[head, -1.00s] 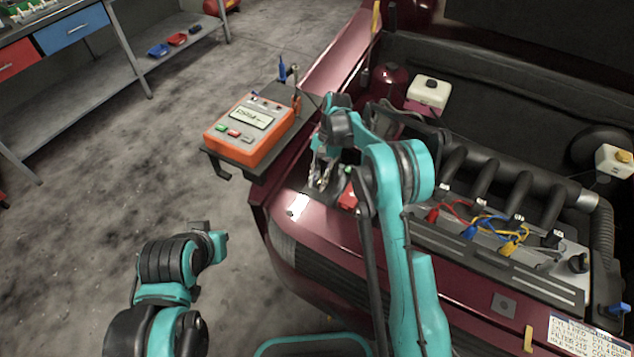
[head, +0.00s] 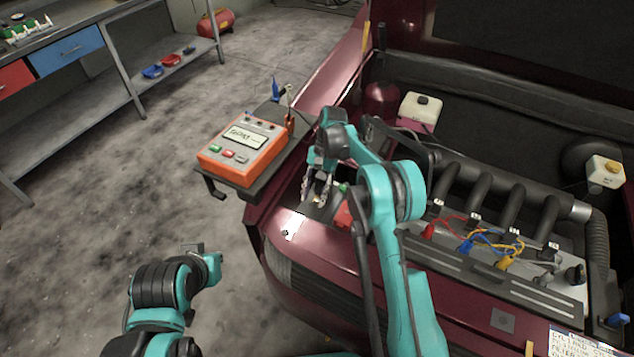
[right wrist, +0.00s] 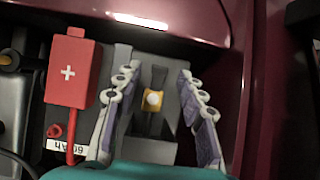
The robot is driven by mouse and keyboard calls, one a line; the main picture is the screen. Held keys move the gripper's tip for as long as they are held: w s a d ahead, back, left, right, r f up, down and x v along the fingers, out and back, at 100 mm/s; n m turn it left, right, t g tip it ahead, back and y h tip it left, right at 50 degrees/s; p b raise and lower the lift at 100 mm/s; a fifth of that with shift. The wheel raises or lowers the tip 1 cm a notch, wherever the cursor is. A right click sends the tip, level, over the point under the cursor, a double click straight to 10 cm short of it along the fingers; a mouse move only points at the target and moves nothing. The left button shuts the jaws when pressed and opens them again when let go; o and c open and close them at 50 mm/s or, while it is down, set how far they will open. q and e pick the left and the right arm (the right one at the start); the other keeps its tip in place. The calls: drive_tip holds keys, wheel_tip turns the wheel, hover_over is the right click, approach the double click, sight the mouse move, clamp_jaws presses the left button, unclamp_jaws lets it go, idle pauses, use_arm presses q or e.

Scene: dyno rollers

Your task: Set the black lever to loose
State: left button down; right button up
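In the right wrist view, the black lever (right wrist: 156,78) stands on a grey block, with a yellow-orange hub and white centre at its middle. My right gripper (right wrist: 155,70) is open, with one finger on each side of the lever and visible gaps between. In the head view, my right gripper (head: 319,190) hangs over the front left corner of the engine bay, and the lever is hard to make out there. My left arm is at the lower left in the head view; its fingers do not show.
A red cover with a white cross (right wrist: 72,72) sits close left of my right gripper in the wrist view. An orange meter (head: 242,150) stands on a side shelf. The dark red car body (right wrist: 240,80) borders the lever's area. Coloured leads (head: 468,243) lie right of my right arm.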

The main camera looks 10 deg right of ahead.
drive_tip(key=v, duration=1.1)
